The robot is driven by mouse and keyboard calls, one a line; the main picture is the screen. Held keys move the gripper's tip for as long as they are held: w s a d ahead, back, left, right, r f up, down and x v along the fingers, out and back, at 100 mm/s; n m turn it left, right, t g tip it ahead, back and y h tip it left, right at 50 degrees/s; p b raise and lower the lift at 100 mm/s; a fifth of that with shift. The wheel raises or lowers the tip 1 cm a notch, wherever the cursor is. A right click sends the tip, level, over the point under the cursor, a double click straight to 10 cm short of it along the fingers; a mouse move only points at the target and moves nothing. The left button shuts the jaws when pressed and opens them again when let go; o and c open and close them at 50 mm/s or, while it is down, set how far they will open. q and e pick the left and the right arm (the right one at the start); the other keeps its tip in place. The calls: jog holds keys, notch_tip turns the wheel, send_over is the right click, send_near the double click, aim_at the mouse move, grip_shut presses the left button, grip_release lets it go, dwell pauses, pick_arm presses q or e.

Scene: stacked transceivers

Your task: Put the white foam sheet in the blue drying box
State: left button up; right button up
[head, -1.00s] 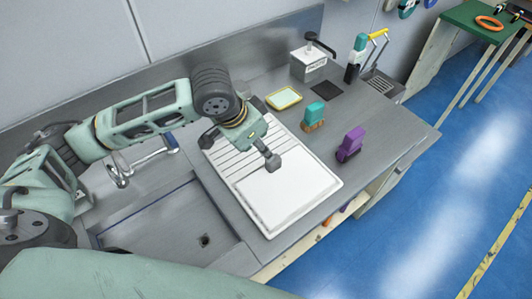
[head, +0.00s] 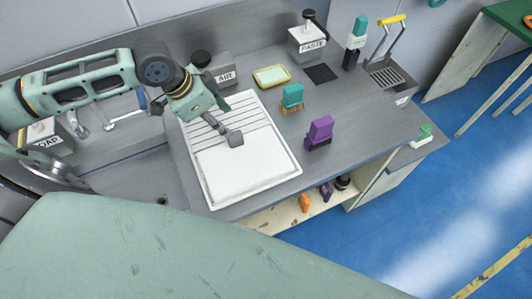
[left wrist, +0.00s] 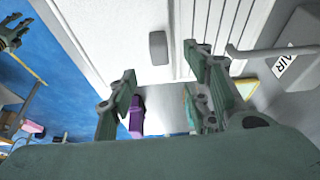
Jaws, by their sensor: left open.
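A white ridged board (head: 203,130) lies on the grey counter, and a smooth white rectangle (head: 245,170) covers its near half. I cannot tell whether this rectangle is the foam sheet or part of the board. It also shows in the left wrist view (left wrist: 115,25). What looks like my right gripper (left wrist: 12,36) is at the upper left there. I see no blue drying box.
The AIR box (head: 217,76) and PASTE box (head: 307,40) are behind. A shelf (head: 290,212) below holds small items.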

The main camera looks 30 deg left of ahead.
aim_at(234, 135)
pick_arm(q)
jog(key=f, duration=0.3)
jog(key=shift+w+a+p, duration=0.2)
jog(key=shift+w+p, duration=0.05)
jog(key=shift+p, duration=0.15)
jog(key=shift+w+d+f+p, duration=0.35)
jog(key=shift+d+f+p, duration=0.2)
jog(key=shift+d+f, duration=0.3)
jog(key=shift+x, duration=1.1)
jog(key=shift+w+f, duration=0.1)
jog(key=shift+f, duration=0.15)
jog(key=c, duration=0.9)
grip_shut()
pick_arm(e)
jog(key=shift+s+a+r, duration=0.3)
jog(key=shift+a+r, duration=0.25)
jog(key=shift+s+a+r, duration=0.3)
jog(key=shift+a+r, duration=0.2)
jog(key=shift+r, duration=0.05)
